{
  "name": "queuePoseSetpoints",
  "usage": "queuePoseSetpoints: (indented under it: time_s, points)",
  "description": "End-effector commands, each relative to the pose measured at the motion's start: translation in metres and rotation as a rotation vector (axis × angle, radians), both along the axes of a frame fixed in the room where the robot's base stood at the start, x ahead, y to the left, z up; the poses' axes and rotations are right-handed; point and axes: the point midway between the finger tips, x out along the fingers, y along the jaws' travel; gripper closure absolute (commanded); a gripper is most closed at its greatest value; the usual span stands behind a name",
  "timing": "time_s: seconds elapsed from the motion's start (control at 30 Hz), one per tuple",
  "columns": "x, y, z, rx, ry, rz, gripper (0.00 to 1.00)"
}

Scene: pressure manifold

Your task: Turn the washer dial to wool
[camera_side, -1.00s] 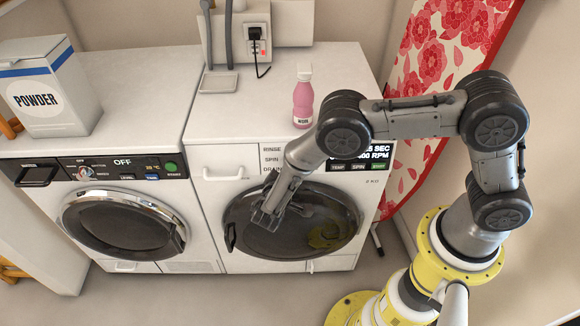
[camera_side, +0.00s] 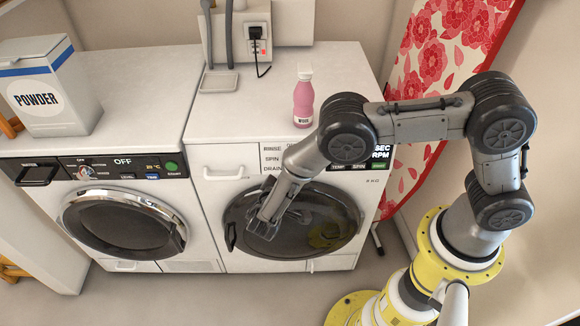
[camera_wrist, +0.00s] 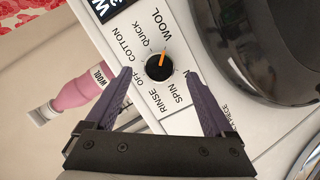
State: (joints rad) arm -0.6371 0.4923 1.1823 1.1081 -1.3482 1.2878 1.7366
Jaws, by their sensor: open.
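The washer dial (camera_wrist: 156,68) is a round black knob with an orange pointer on the right-hand washer's panel. In the wrist view the pointer aims up and slightly right, toward the WOOL label (camera_wrist: 175,23). QUICK, COTTON, OFF, RINSE and SPIN are printed around it; another label is partly hidden by a finger. My gripper (camera_wrist: 156,72) is open, with one finger on each side of the dial. Whether the fingers touch it cannot be told. In the side view my gripper (camera_side: 273,222) shows in front of the right washer's door, and my arm hides the dial.
The right washer's dark door (camera_side: 240,210) bulges beside the panel, close to my right finger in the wrist view. A pink bottle (camera_side: 303,102) stands on top. A second washer (camera_side: 125,222) with a powder box (camera_side: 52,90) is at left. A floral ironing board (camera_side: 460,40) leans behind my arm.

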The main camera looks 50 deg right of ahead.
Motion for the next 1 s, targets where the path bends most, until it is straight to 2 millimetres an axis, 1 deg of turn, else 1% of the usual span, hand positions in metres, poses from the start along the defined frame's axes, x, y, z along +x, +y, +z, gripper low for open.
queuePoseSetpoints:
  time_s: [0.03, 0.3, 0.5, 0.7, 1.0]
  points:
    - [-0.004, 0.011, 0.005, 0.001, -0.003, 0.005, 0.12]
    - [-0.033, 0.058, 0.024, 0.001, -0.002, 0.004, 0.12]
    - [-0.046, 0.080, 0.034, -0.001, -0.002, 0.002, 0.12]
    - [-0.051, 0.088, 0.036, 0.000, 0.000, 0.000, 0.12]
    - [-0.051, 0.087, 0.037, -0.001, 0.000, -0.003, 0.12]
